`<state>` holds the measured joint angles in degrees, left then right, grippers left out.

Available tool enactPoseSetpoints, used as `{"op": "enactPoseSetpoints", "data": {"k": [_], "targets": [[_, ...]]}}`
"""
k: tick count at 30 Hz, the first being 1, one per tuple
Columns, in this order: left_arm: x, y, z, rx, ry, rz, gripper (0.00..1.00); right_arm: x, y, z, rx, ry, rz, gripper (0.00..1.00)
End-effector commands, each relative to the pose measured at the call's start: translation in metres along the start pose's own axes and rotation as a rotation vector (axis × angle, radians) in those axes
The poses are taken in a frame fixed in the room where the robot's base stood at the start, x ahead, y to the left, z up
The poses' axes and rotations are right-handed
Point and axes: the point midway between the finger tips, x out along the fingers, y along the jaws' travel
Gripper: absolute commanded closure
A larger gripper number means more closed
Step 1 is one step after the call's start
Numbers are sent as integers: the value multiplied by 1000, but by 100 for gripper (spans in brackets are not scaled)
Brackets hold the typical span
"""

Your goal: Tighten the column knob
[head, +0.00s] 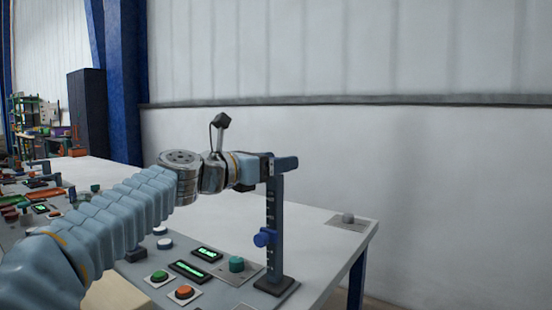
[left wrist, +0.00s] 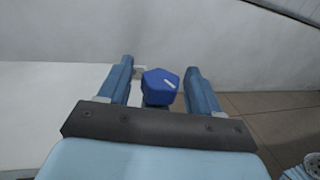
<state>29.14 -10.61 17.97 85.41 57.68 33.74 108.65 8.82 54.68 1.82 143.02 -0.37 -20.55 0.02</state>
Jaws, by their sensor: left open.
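The dark column (head: 277,205) stands upright on its base on the table. My left gripper (head: 289,163) is at the height of the column's top and hides that top in the head view. In the left wrist view its two blue fingers are open, with a bright blue knob (left wrist: 160,83) bearing a white mark between them. There are visible gaps on both sides of this knob, so the fingers do not grip it. I cannot tell if both views show the same knob. My right gripper is not in view.
On the table (head: 325,238) near the column are a green button (head: 159,276), an orange button (head: 184,291), a teal knob (head: 236,264) and lit green displays (head: 190,271). A plate with a grey knob (head: 348,218) is at the right corner. A wall stands behind.

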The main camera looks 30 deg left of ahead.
Motion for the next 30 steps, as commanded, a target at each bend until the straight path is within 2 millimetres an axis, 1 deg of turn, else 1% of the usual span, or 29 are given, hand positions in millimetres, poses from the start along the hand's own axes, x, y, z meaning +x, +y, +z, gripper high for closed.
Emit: {"op": "enactPoseSetpoints", "data": {"k": [3, 9, 10, 19, 23, 30], "targets": [[4, 0, 0, 0, 0, 0, 36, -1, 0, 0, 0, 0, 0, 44], [4, 0, 0, 1, -1, 0, 36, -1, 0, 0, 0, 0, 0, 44], [4, 0, 0, 1, -1, 0, 38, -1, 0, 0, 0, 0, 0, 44], [4, 0, 0, 1, 0, 0, 84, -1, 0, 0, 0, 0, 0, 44], [4, 0, 0, -1, 0, -22, 85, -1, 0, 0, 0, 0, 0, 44], [5, 0, 0, -2, -1, -214, 85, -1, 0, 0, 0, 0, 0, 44]]}}
